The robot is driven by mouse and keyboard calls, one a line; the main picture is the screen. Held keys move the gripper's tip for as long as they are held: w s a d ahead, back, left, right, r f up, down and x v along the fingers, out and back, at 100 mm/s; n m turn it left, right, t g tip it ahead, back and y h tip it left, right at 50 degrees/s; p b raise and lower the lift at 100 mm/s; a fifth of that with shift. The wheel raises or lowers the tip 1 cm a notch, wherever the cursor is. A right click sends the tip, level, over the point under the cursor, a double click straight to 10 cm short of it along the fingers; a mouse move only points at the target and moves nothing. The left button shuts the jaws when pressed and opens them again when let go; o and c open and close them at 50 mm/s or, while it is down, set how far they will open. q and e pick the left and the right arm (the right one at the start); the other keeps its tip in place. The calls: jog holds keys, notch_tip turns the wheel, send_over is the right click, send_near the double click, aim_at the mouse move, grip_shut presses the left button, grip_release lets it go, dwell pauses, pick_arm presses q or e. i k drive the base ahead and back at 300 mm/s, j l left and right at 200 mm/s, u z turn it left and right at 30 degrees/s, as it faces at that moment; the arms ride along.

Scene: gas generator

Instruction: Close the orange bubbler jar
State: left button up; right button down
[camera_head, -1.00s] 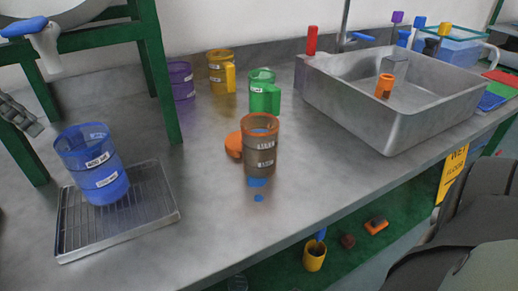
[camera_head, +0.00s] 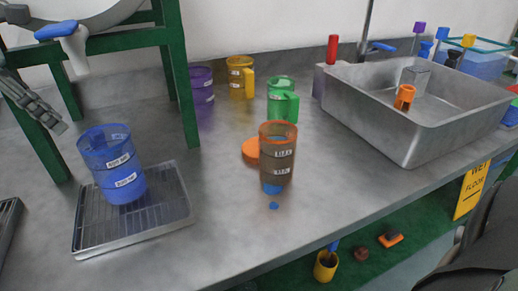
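The orange bubbler jar (camera_head: 277,160) stands upright on the grey counter in the middle of the view. It has an orange rim, pale labels and brownish contents; its top looks open. A flat round orange lid (camera_head: 252,151) lies on the counter just behind and left of the jar, partly hidden by it. My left gripper (camera_head: 35,108) shows at the left edge as grey ridged fingers, in front of the green frame and well away from jar and lid. Its opening is not clear. My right gripper is out of view.
A blue jar (camera_head: 111,165) stands on a metal rack tray (camera_head: 160,222) at left. Green (camera_head: 282,100), yellow (camera_head: 240,76) and purple (camera_head: 201,88) containers stand behind. A metal sink (camera_head: 420,140) is at right. A green frame (camera_head: 183,75) rises at left. Counter right of the jar is clear.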

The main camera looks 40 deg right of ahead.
aim_at(277, 154)
jog(key=k, duration=2)
